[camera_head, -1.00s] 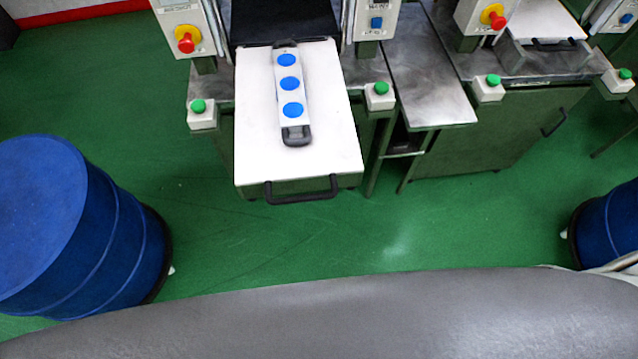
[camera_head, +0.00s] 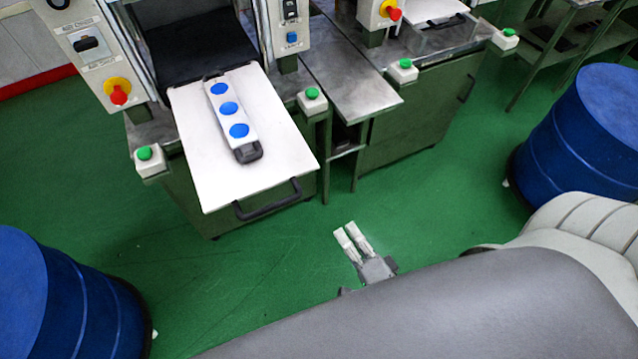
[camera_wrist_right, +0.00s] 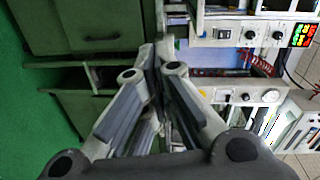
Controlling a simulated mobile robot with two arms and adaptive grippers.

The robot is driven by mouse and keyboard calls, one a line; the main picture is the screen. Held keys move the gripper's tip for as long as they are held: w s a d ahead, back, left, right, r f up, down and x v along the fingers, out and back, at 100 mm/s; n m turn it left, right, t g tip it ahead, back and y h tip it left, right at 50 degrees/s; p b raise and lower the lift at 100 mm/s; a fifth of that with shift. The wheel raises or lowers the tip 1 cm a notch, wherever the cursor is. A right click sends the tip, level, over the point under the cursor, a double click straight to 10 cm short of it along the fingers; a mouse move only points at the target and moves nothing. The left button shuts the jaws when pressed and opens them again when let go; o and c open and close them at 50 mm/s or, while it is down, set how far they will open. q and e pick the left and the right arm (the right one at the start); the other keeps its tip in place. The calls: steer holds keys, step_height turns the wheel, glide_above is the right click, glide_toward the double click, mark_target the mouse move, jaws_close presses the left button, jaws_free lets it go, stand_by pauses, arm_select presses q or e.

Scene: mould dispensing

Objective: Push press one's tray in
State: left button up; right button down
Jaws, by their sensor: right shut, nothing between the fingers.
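Press one's tray (camera_head: 205,165) is a white plate with a black handle (camera_head: 268,203) on its front edge. It sticks out from the press toward me. A white mould strip (camera_head: 222,105) with three blue discs and black ends lies on it. My right gripper (camera_head: 346,234) is in front of the tray, to the right of the handle and apart from it, over the green floor. Its fingers are shut and empty. The fingers also show close together in the right wrist view (camera_wrist_right: 155,55). My left gripper is not in view.
Green buttons (camera_head: 144,153) (camera_head: 312,94) flank the tray on posts. A red emergency knob (camera_head: 119,95) is at left. A steel side table (camera_head: 345,85) stands right of the press, then a second press. Blue drums (camera_head: 600,125) (camera_head: 60,300) stand at both sides. Green floor in front is free.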

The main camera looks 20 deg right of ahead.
step_height(320, 180, up, 5)
steer(key=m+t, duration=0.1)
steer(key=m, duration=0.1)
steer(key=p, duration=0.4)
glide_toward(317, 168)
steer(key=w, duration=0.7)
steer(key=shift+w+a+f, duration=0.1)
steer(key=shift+w+f, duration=0.05)
steer(key=shift+w, duration=0.1)
